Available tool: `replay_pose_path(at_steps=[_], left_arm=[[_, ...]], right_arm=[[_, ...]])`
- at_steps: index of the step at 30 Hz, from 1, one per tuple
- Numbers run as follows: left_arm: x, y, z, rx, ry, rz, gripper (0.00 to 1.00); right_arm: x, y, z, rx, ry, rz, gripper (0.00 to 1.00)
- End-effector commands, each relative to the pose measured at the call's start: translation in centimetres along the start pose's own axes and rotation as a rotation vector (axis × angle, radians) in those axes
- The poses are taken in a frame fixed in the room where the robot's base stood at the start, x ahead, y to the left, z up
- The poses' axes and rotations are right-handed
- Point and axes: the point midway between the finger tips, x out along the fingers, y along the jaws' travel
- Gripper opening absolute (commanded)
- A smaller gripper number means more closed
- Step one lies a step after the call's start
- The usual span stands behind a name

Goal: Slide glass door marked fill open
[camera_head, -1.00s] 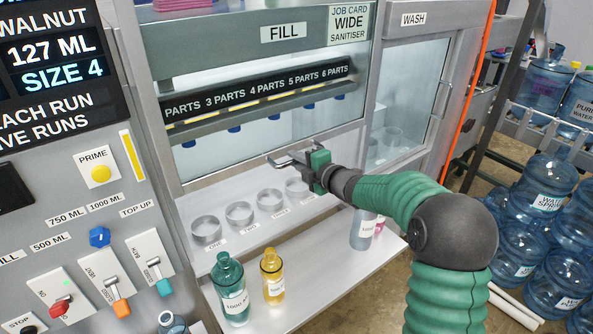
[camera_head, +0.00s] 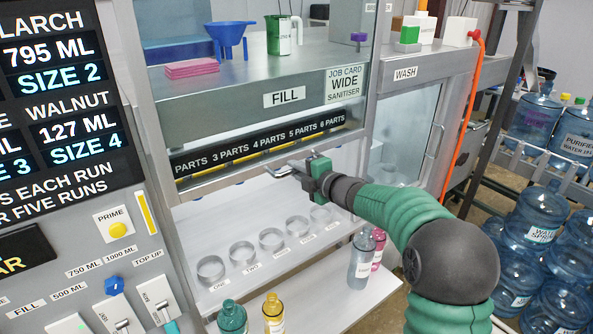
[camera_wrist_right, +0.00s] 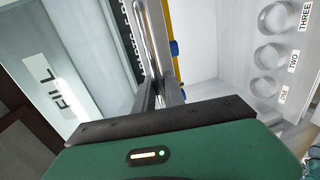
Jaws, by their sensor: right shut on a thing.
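The fill door's metal bottom rail (camera_head: 222,183) crosses the fill bay below the FILL sign (camera_head: 284,97), with open space beneath it. My right gripper (camera_head: 300,168) is at the door's bar handle (camera_head: 283,169), shut on it. In the right wrist view the handle (camera_wrist_right: 147,35) runs up from between the fingers, and the FILL sign (camera_wrist_right: 50,86) is at the left. The exact finger contact is partly hidden. My left gripper is not in view.
Several clear rings (camera_head: 242,254) stand on the shelf below the door. A green bottle (camera_head: 232,318), a yellow bottle (camera_head: 273,313) and a grey bottle (camera_head: 361,262) stand in front. The wash door (camera_head: 405,130) is to the right; blue water jugs (camera_head: 534,215) stand farther right.

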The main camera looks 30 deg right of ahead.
Motion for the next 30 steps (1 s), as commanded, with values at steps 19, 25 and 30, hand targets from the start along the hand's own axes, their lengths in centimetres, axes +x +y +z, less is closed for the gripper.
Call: replay_pose_path(at_steps=[19,25,30], left_arm=[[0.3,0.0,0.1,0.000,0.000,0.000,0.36],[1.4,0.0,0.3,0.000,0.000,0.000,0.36],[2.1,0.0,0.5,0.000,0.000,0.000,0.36]], right_arm=[[-1.0,-0.1,0.1,-0.002,-0.002,0.000,0.36],[-5.9,-0.2,0.1,-0.002,-0.004,0.002,0.36],[-11.0,-0.2,0.1,-0.001,-0.004,0.002,0.36]])
